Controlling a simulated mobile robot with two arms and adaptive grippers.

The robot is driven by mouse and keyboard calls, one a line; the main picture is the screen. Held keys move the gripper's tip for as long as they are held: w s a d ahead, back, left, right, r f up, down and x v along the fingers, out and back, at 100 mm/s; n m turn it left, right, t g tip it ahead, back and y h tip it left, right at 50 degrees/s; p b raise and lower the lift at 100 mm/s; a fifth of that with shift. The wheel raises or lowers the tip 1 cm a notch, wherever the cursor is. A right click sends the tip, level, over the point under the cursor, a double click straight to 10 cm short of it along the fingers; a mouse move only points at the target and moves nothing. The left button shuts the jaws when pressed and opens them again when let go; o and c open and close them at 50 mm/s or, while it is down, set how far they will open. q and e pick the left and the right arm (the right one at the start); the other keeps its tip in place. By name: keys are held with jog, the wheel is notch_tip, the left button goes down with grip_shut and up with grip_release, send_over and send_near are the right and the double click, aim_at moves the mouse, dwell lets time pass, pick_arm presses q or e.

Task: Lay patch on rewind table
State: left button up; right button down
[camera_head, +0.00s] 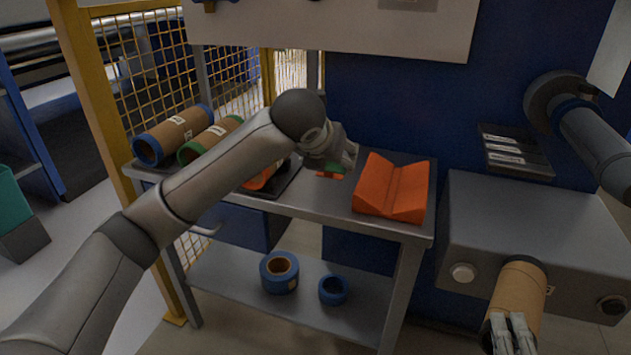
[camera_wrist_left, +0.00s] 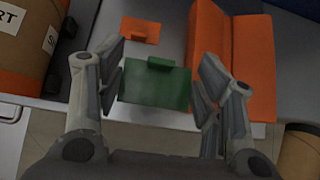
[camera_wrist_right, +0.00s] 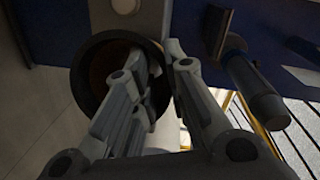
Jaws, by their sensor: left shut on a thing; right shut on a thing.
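A green patch (camera_wrist_left: 155,88) with a small raised tab is between the fingers of my left gripper (camera_wrist_left: 158,84), which is shut on it above the grey table (camera_head: 335,216). The patch also shows in the head view (camera_head: 333,168). An orange patch (camera_wrist_left: 140,29) with a similar tab lies on the table just beyond it. My right gripper (camera_head: 511,338) is shut on the near end of a brown roll (camera_head: 522,286) in front of the grey machine box; in the right wrist view one finger reaches inside the core's dark rim (camera_wrist_right: 84,88).
An orange V-shaped cradle (camera_head: 391,190) stands empty at the table's right end. Several rolls, including a blue-ended one (camera_head: 174,133), lie at its left. Two blue rings (camera_head: 279,271) sit on the lower shelf. The grey box (camera_head: 540,225) stands right of the table.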

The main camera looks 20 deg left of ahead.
aim_at(322, 190)
pick_arm(q)
jog(key=a+f, duration=0.1)
jog(key=f, duration=0.1)
jog(key=w+a+f, duration=0.1)
jog(key=a+f, duration=0.1)
jog(key=shift+w+f, duration=0.2)
pick_arm(e)
jog(key=shift+f, duration=0.2)
pick_arm(q)
notch_tip(322, 190, down, 4)
jog(key=shift+w+a+r, duration=0.1)
jog(key=shift+a+r, duration=0.05)
jog(key=shift+r, duration=0.1)
pick_arm(e)
jog(key=shift+f, duration=0.15)
pick_arm(q)
jog(key=shift+f+b, duration=0.6)
jog(key=shift+b, duration=0.45)
pick_arm(e)
jog(key=shift+f, duration=0.75)
jog(key=shift+r, duration=0.1)
pick_arm(q)
jog(key=o, duration=0.7)
jog(key=shift+f, duration=0.15)
